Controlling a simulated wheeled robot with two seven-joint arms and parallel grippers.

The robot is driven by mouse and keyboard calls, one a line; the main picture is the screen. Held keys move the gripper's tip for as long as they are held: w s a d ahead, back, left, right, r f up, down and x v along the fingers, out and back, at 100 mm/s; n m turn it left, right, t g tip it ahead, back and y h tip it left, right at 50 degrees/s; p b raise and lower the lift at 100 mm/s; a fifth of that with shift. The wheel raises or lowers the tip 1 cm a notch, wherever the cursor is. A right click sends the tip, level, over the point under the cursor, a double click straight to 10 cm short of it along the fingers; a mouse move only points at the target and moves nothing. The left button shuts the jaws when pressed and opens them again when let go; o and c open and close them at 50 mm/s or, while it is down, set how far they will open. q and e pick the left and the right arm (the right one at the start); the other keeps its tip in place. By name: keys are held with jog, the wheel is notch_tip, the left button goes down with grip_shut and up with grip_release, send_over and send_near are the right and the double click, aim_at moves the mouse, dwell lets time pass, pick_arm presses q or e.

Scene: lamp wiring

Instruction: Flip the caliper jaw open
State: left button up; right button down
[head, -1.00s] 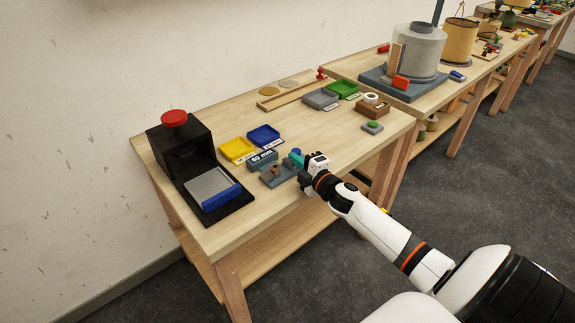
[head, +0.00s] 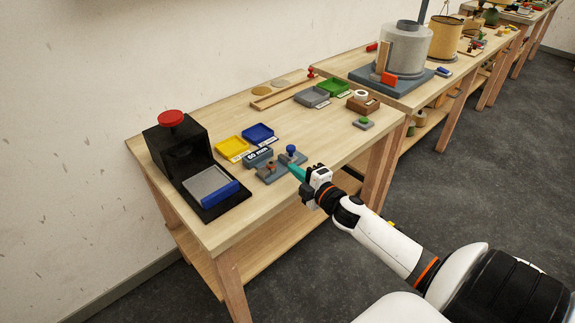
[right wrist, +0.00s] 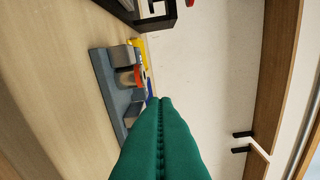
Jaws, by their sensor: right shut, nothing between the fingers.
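A small blue-grey fixture (head: 267,176), which seems to be the caliper, lies near the table's front edge. It carries a brown peg (head: 270,167) and a blue-topped knob (head: 291,150). I cannot clearly tell how its jaw stands. It also shows in the right wrist view as a blue-grey plate (right wrist: 103,72) with grey blocks, left of the fingertips. My right gripper (head: 293,168) has teal fingers, shut and empty, close to the fixture's right side; contact is unclear. The fingers fill the bottom of the right wrist view (right wrist: 160,101). My left gripper is out of view.
A block labelled "60 mm" (head: 258,157) stands just behind the fixture. Yellow (head: 231,149) and blue (head: 259,134) trays lie beyond it. A green button (head: 364,121) is at right.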

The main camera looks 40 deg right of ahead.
jog(key=shift+s+a+r, duration=0.1)
jog(key=shift+s+a, duration=0.05)
jog(key=shift+s, duration=0.95)
jog(key=shift+s+a+r, duration=0.1)
jog(key=shift+s, duration=1)
jog(key=s+a+f+m+g+h, duration=0.1)
jog(key=s+f+m+g, duration=0.3)
jog(key=f, duration=0.7)
jog(key=s+a+f+m+g, duration=0.15)
jog(key=s+f, duration=0.35)
jog(key=f, duration=0.6)
jog(key=s+f+m+g+h, duration=0.1)
jog(key=s+f+m+g, duration=0.3)
jog(key=f, duration=0.7)
jog(key=s+a+f+m+g, duration=0.1)
jog(key=s+a+f+g, duration=0.1)
jog(key=s+a+f, duration=0.3)
jog(key=s+a+f+m+g+y, duration=0.1)
jog(key=s+a+f, duration=0.4)
jog(key=s, duration=0.9)
jog(key=s+a+f+m+g+y+p, duration=0.1)
jog(key=s+a+f+m+g, duration=0.1)
jog(key=s+a+f+g, duration=0.2)
jog(key=s+a+f, duration=0.1)
jog(key=s+f, duration=0.2)
jog(key=s, duration=0.2)
jog(key=shift+s+a, duration=0.15)
jog(key=shift+a, duration=0.15)
